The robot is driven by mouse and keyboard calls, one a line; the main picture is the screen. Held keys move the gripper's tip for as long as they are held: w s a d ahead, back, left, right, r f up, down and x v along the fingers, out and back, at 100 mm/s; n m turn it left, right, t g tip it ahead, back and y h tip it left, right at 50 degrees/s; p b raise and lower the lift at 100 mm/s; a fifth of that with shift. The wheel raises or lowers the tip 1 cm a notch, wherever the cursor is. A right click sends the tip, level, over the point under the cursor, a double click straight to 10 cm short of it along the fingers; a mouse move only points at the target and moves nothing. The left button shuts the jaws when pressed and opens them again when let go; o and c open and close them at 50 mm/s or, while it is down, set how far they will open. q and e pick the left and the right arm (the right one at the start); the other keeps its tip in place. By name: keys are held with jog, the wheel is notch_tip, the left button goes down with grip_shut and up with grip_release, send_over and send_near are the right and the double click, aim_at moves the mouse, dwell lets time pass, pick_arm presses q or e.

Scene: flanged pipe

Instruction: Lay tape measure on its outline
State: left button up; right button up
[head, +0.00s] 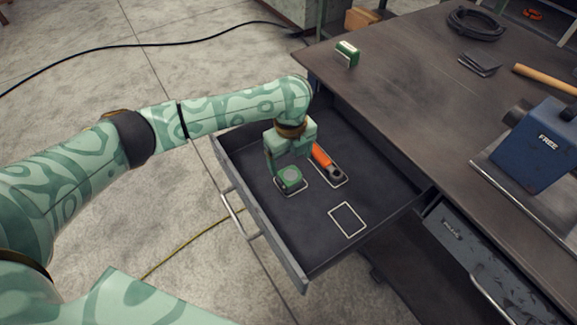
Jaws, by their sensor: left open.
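The green tape measure (289,178) lies in the open drawer, within a white rounded outline (293,192) whose near edge shows around it. My left gripper (286,167) is open, pointing down right over the tape measure. One finger shows at the tape measure's left side; whether the fingers touch it I cannot tell. The gripper hides part of the tape measure's far side. My right gripper is not in view.
An orange-handled tool (322,158) lies in its outline beside the gripper. Another outline (348,219) is empty. The drawer (270,228) has raised walls.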

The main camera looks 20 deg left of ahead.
aim_at(290, 175)
pick_arm(q)
notch_tip(290, 175, up, 5)
jog(key=shift+r+p, duration=0.15)
jog(key=shift+p, duration=0.75)
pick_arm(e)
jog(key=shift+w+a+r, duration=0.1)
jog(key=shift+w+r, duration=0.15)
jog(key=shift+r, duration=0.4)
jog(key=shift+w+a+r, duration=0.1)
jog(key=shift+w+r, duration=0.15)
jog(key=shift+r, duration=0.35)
